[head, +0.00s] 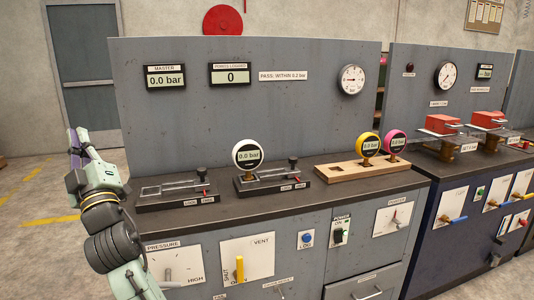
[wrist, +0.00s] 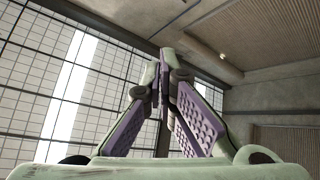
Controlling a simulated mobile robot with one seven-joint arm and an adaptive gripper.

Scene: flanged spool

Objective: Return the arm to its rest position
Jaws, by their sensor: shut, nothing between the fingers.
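My arm stands at the left of the head view, in front of the left end of the bench, bent upward. My gripper (head: 72,138) is at its top, clear of the bench and pointing up. The wrist view shows my gripper (wrist: 163,55) with its purple-padded fingers meeting at the tips, holding nothing. Beyond the fingers, that view shows only ceiling and a gridded window wall.
The grey bench (head: 270,205) carries a white-ringed gauge (head: 247,155) in a clamp, an empty clamp (head: 175,190), and a wooden rack (head: 350,173) with yellow (head: 368,144) and pink (head: 396,142) gauges. A second bench with red blocks (head: 442,123) stands right. Floor at left is open.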

